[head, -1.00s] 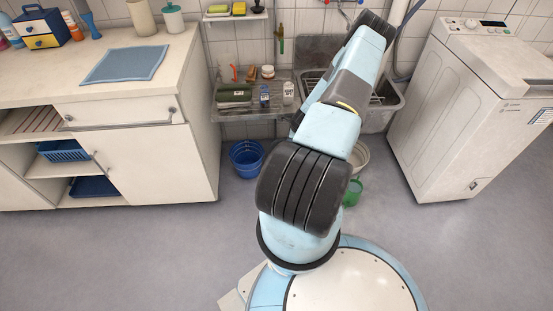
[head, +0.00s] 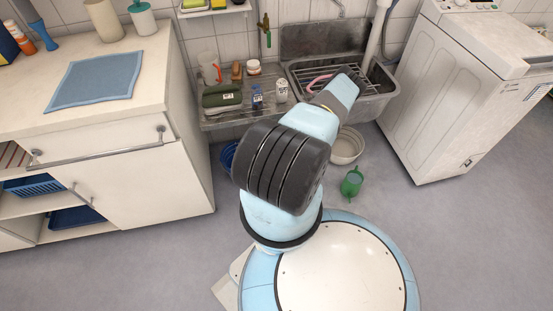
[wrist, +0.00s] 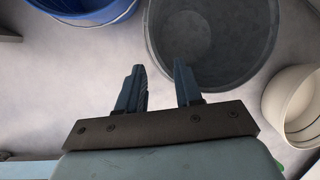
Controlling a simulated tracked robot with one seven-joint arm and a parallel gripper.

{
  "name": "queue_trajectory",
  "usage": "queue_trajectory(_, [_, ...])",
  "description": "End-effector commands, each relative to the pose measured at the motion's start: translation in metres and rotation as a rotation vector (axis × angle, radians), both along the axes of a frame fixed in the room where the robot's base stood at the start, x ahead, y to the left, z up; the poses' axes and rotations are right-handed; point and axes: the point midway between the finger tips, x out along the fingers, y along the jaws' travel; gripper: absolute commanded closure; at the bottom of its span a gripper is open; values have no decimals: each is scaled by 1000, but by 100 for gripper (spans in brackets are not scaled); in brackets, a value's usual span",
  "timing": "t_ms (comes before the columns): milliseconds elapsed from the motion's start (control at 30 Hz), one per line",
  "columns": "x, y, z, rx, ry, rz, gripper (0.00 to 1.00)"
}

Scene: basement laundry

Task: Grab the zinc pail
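The zinc pail (wrist: 259,65) is a round, dull grey tub seen from above at the top middle of the wrist view. Its inside looks empty. My gripper (wrist: 159,66) is open, with two dark blue fingers and nothing between them. In the wrist view the right fingertip overlaps the pail's lower left rim, and the left fingertip is over floor just left of it. I cannot tell the height gap or whether they touch. In the head view my arm hides the pail and gripper.
A blue bucket (wrist: 92,13) is left of the pail; part of it shows in the head view (head: 228,156). A cream basin (wrist: 296,103) is to the right. A green watering can (head: 352,183) stands near my base. The sink (head: 375,105) and shelf (head: 215,117) are behind.

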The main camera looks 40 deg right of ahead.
Motion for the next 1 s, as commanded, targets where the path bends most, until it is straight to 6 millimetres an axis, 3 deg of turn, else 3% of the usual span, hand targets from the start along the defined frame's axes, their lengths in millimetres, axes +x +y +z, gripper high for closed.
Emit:
queue_trajectory(233, [20,4,-36,0,1,14,65])
queue_trajectory(567, [29,4,-54,0,1,16,65])
queue_trajectory(1000, [50,1,-92,-1,-1,18,65])
